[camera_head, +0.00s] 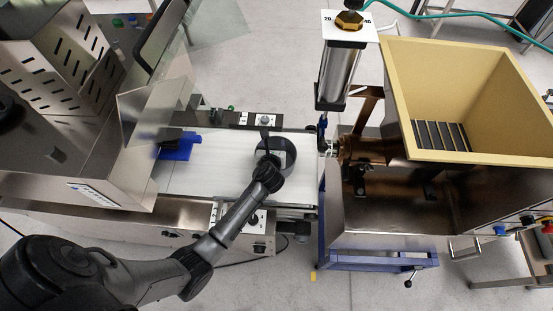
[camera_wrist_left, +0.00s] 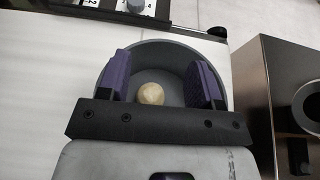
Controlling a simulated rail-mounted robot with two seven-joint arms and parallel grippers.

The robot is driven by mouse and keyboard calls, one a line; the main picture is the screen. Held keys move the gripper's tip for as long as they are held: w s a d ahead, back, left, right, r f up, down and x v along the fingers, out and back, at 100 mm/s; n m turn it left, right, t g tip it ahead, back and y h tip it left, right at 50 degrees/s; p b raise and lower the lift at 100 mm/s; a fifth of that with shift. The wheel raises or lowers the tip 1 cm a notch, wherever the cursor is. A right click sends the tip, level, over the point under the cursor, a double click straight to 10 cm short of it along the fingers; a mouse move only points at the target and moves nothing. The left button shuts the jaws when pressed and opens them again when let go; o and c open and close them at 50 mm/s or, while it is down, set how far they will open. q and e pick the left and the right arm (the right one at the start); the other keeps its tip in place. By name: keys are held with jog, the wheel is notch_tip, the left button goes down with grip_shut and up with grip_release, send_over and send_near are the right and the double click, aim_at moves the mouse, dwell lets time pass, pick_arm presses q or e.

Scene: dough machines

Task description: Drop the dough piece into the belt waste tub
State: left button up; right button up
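The belt waste tub is a round dark grey tub (camera_head: 289,148) at the right end of the white belt. My left gripper (camera_head: 267,150) is over it, coming from the lower left. In the left wrist view, the tub (camera_wrist_left: 168,50) is around and beyond my two purple-padded fingers (camera_wrist_left: 161,62). They are open and wide apart. The pale round dough piece (camera_wrist_left: 151,94) shows between them against the tub's floor, with clear gaps to both pads. It appears to lie in the tub. In the head view my gripper hides most of the tub's inside. My right gripper is in neither view.
The white belt (camera_head: 200,178) runs left from the tub, with a blue part (camera_head: 178,146) on it by a steel machine (camera_head: 95,160). To the right stands a steel machine with a large cream hopper (camera_head: 398,85). The belt's middle is clear.

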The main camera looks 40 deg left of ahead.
pick_arm(q)
jog(key=shift+o, duration=1.2)
jog(key=shift+s, duration=0.1)
jog(key=shift+s+d+r, duration=0.2)
jog(key=shift+s+d, duration=0.05)
jog(key=shift+s, duration=0.05)
jog(key=p+v, duration=0.2)
jog(key=v, duration=1)
jog(key=shift+s+d, duration=0.25)
jog(key=shift+s, duration=0.1)
